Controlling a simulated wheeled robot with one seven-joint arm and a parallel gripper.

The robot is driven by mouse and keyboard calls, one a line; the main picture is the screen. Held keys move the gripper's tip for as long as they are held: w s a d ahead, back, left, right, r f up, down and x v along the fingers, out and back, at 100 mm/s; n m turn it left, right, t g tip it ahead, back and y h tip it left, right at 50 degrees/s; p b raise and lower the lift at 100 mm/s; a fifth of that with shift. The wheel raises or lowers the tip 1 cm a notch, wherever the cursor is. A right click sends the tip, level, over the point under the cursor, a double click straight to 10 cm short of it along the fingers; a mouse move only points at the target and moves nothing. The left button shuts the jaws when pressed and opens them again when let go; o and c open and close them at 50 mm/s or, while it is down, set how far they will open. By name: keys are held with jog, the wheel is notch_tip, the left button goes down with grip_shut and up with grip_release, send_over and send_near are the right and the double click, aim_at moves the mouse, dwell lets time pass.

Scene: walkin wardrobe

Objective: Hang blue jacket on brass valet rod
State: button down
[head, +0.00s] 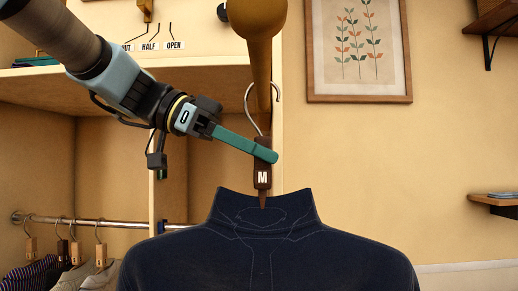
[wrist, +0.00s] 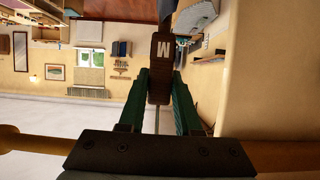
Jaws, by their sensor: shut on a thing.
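The blue jacket (head: 270,245) hangs upright from a hanger with a brown neck (head: 263,176) marked M, at the bottom centre of the head view. The brass valet rod (head: 259,60) runs toward me above it. The hanger's wire hook (head: 248,98) shows on both sides of the rod, its top hidden by it; I cannot tell whether it rests there. My gripper (head: 268,155) is shut on the hanger neck, which also shows between the green fingers in the wrist view (wrist: 160,75). The rod crosses the bottom of the wrist view (wrist: 25,142).
A chrome rail (head: 120,223) with several garments on wooden hangers stands at left. A shelf (head: 170,78) with OUT, HALF and OPEN labels is above it. A framed plant print (head: 358,50) and small wall shelves (head: 495,206) are at right. The wall between is clear.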

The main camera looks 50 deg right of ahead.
jog(key=shift+f, duration=0.1)
dwell(0.3)
jog(key=c, duration=0.5)
grip_release()
jog(key=shift+f, duration=0.1)
jog(key=b+v, duration=0.3)
jog(key=v, duration=0.8)
